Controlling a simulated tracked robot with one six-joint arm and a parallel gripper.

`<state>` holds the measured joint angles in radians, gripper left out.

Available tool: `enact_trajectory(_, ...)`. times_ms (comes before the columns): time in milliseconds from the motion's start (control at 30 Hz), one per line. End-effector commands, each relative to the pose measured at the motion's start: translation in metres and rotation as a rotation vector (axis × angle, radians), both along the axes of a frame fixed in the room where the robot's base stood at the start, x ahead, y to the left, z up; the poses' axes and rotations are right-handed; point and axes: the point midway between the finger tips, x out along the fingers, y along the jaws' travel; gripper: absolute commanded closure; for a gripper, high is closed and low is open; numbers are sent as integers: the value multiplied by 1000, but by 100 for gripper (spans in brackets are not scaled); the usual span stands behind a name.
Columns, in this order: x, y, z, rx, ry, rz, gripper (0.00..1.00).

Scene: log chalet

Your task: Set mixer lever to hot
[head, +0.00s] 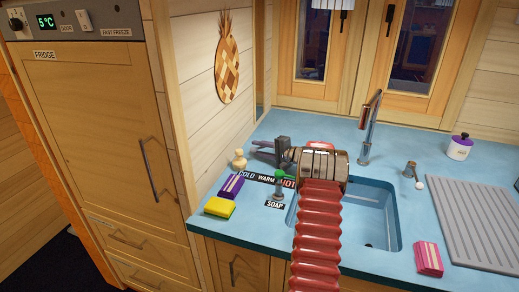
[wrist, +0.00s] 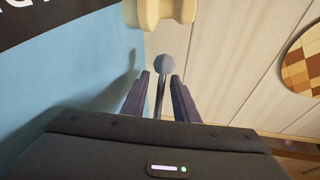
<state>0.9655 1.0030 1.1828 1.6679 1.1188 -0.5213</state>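The mixer lever is a thin metal rod with a grey ball knob (wrist: 166,62), seen in the wrist view between my two fingers. My gripper (wrist: 160,92) is open around it, with a gap visible on both sides. In the head view my gripper (head: 262,151) points left above the counter, and I cannot make out the lever there. A black label strip (head: 264,178) reading COLD, WARM and HOT lies on the counter below, with HOT on red at its right end. I cannot tell which label the lever points at. The faucet (head: 367,130) stands behind the sink.
A wooden turned piece (head: 239,160) stands left of my gripper. A purple block (head: 231,187) and a yellow sponge (head: 219,208) lie at the front left. The sink (head: 380,240) is to the right.

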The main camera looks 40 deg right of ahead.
Motion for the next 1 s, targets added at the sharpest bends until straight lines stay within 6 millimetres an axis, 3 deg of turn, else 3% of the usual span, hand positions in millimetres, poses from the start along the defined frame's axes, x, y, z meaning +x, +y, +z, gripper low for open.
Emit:
enact_trajectory(267,2,0,0,0,-1,0,73)
enact_trajectory(667,1,0,0,0,0,0,100)
enact_trajectory(1000,2,1,-1,0,1,0,100)
